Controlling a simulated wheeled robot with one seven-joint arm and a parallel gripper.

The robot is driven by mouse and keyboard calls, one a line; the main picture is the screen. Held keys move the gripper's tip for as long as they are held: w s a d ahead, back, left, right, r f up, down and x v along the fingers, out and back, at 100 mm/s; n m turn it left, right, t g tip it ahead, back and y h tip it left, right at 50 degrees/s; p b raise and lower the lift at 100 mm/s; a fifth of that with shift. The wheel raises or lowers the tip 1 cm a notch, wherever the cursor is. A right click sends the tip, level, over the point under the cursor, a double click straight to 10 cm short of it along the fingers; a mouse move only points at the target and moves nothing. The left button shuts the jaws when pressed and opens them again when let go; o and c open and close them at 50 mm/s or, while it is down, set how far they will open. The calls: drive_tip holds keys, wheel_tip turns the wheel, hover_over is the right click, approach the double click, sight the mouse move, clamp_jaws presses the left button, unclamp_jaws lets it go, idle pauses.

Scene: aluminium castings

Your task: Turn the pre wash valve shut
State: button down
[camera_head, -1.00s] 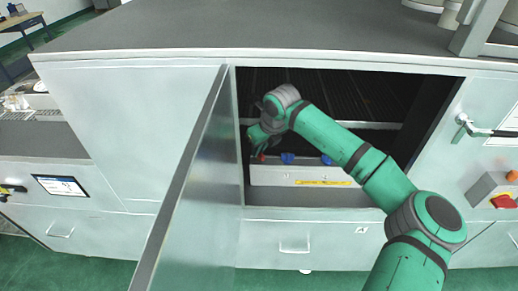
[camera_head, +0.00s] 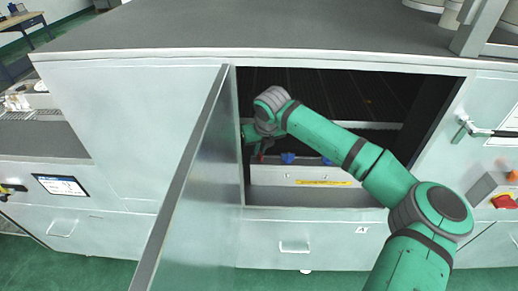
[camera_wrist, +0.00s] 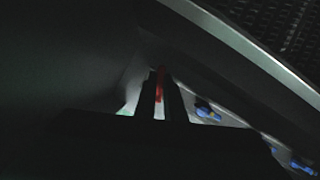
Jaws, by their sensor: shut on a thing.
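A red valve handle (camera_wrist: 161,84) shows between the two dark fingers of my gripper (camera_wrist: 160,92) in the wrist view. My gripper is shut on it. In the head view my gripper (camera_head: 261,151) is inside the open cabinet at its left side, and only a little red shows by it. Blue valve handles stand in a row to the right: one (camera_head: 288,158) is next to the gripper and another (camera_head: 326,160) is farther right. Blue handles (camera_wrist: 207,112) also show in the dark wrist view. I cannot read which valve is which.
The cabinet door (camera_head: 190,190) stands open close on the left of my gripper. A pale box front (camera_head: 275,176) with a yellow label (camera_head: 325,183) lies below the handles. The cabinet's right wall and top edge bound the opening. My arm crosses it from the right.

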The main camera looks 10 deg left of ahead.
sight(261, 156)
drive_tip(key=c, duration=1.8)
unclamp_jaws()
drive_tip(key=shift+c, duration=0.2)
drive_tip(key=shift+s+d+r, duration=0.1)
drive_tip(key=shift+s+r, duration=0.05)
drive_tip(key=shift+r, duration=0.35)
drive_tip(key=v, duration=0.4)
drive_tip(key=shift+r, duration=0.2)
drive_tip(key=s+d, duration=0.6)
drive_tip(key=s, duration=0.4)
drive_tip(key=shift+d+f, duration=0.2)
drive_tip(key=shift+d, duration=0.05)
